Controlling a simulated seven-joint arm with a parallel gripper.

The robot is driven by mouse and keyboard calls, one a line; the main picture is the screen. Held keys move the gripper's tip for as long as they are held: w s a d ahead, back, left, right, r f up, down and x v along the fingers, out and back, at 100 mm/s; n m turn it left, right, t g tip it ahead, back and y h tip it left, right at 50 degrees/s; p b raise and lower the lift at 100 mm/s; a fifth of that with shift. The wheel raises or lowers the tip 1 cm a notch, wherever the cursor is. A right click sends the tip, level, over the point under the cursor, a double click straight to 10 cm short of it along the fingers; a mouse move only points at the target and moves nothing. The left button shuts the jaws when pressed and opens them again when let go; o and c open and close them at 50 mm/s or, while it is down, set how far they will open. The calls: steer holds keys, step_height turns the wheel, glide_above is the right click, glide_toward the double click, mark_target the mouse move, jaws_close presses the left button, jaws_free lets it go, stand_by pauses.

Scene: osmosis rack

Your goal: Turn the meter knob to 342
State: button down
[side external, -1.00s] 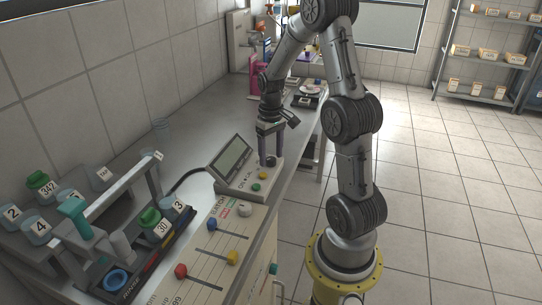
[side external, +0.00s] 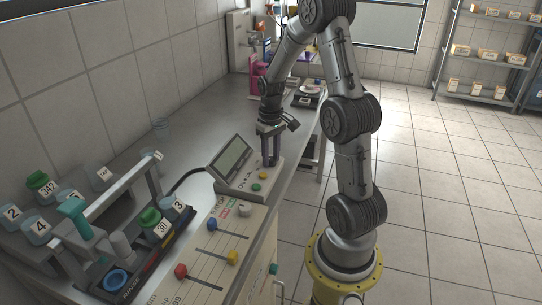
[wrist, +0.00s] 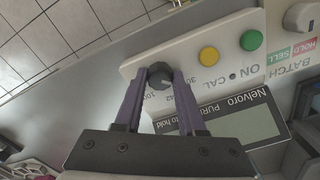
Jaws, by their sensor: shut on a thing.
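The meter (side external: 236,187) is a pale box with a tilted screen (side external: 235,157) on the bench. Its dark round knob (wrist: 160,77) shows in the wrist view between the fingertips of my gripper (wrist: 157,78). My gripper is shut on the knob, one finger on each side. A pale mark on the knob points toward the lower right, roughly at the printed label ending in 42; the exact alignment is hard to tell. Labels 100 and one starting with 30 also stand around the knob. In the side view my gripper (side external: 270,162) mostly hides the knob.
Yellow (wrist: 209,56) and green (wrist: 251,40) buttons sit beside the knob. A panel with coloured sliders (side external: 212,252) stands nearer the camera. The bench behind the meter has clear room.

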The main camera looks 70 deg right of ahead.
mark_target(271, 158)
steer(key=shift+m, duration=0.3)
steer(key=m, duration=0.4)
steer(key=shift+m, duration=2.5)
steer(key=c, duration=0.5)
jaws_free()
step_height(271, 158, up, 14)
